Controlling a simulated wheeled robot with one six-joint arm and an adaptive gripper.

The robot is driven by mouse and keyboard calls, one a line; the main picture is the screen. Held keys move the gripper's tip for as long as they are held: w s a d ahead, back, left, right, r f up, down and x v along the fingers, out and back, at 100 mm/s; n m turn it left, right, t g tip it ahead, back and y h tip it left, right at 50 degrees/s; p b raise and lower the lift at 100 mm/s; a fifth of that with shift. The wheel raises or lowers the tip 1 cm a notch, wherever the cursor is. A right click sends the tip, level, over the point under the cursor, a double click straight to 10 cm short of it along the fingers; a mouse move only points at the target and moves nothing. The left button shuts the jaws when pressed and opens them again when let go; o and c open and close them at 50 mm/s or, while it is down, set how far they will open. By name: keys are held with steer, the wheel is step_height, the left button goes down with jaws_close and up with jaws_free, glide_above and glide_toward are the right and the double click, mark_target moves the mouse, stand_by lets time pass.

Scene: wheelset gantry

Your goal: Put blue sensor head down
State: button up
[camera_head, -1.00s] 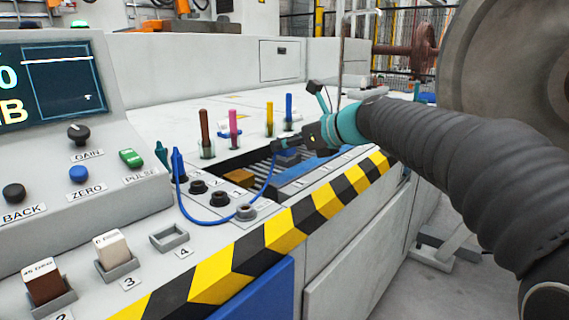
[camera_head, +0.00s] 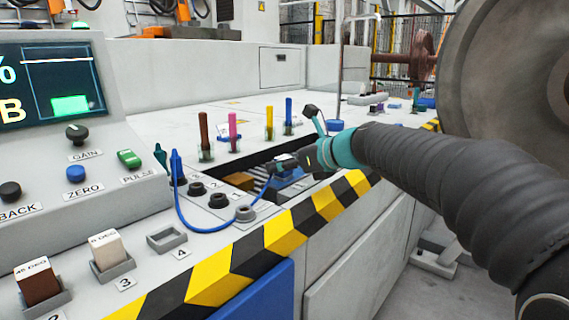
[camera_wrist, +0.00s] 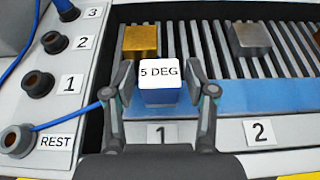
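The blue sensor head (camera_wrist: 160,97), with a white top marked "5 DEG", is between the two fingers of my gripper (camera_wrist: 161,78) in the wrist view. In the head view my gripper (camera_head: 278,166) is low at the recessed bay, and the head is mostly hidden there.
A gold block (camera_wrist: 141,40) and a grey block (camera_wrist: 250,39) sit on the ribbed bed. Black sockets numbered 1 to 3 and a REST socket (camera_wrist: 17,141) are at left. Several coloured marker-like sticks stand behind the bay. A striped edge (camera_head: 262,240) runs along the front.

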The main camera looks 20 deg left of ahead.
steer(key=shift+s+d+r, duration=0.1)
steer(key=shift+d+r, duration=0.1)
steer(key=shift+r, duration=0.1)
steer(key=p+v, duration=0.1)
steer(key=v, duration=1)
steer(key=shift+d+r, duration=0.15)
steer(key=shift+d, duration=0.1)
steer(key=shift+s, duration=0.1)
steer(key=s+d+f+n+h, duration=1.2)
steer(key=s+d+f+n, duration=1)
steer(key=s+d, duration=0.3)
steer(key=shift+s+d+f+n+h, duration=0.3)
steer(key=shift+s+d+f, duration=0.15)
steer(key=shift+d, duration=0.2)
